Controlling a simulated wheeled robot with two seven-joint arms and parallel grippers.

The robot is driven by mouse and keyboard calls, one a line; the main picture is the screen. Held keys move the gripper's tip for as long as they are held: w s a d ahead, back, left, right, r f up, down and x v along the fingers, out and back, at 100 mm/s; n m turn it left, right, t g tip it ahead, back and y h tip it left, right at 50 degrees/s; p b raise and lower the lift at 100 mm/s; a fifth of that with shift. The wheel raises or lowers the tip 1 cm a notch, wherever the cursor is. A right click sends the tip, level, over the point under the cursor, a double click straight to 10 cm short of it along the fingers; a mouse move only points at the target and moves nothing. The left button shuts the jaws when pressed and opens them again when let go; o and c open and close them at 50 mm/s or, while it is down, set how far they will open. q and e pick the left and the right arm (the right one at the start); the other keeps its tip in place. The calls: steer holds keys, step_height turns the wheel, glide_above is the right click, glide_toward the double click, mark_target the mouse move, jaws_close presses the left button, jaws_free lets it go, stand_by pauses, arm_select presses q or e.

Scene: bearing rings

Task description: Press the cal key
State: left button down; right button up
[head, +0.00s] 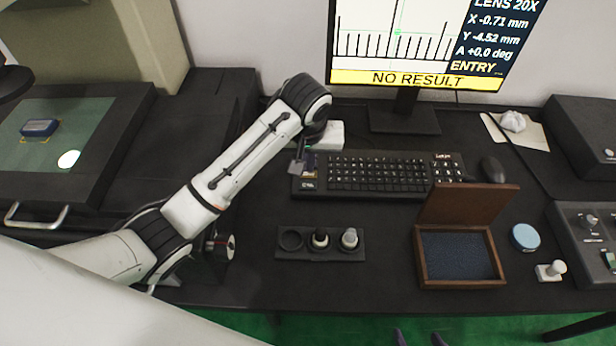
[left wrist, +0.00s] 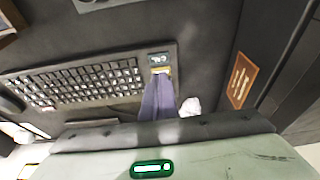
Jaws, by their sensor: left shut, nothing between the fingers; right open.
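The black keyboard (head: 380,174) lies on the dark desk below the monitor. At its left end is a small dark label (head: 308,186) with pale lettering; in the left wrist view the label (left wrist: 158,59) seems to read CAL, with a yellowish key (left wrist: 161,70) beside it. My left gripper (head: 303,166) is shut and empty, over that end of the keyboard. In the left wrist view its purple-grey fingers (left wrist: 159,82) end at the yellowish key and partly hide it; I cannot tell whether they touch it. My right gripper (head: 418,338) is open, only its fingertips showing at the bottom edge.
The monitor (head: 400,78) shows NO RESULT and ENTRY. A holder (head: 284,256) with small cylinders and an open wooden box (head: 462,285) stand in front of the keyboard. A mouse (head: 492,169) lies to its right. A white block (head: 331,134) sits behind its left end.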

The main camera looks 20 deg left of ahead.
mark_target(308, 184)
arm_select(q)
steer(key=x, duration=0.4)
steer(key=s+x, duration=0.1)
steer(key=x, duration=0.2)
steer(key=shift+d+f, duration=0.15)
steer(key=shift+f, duration=0.05)
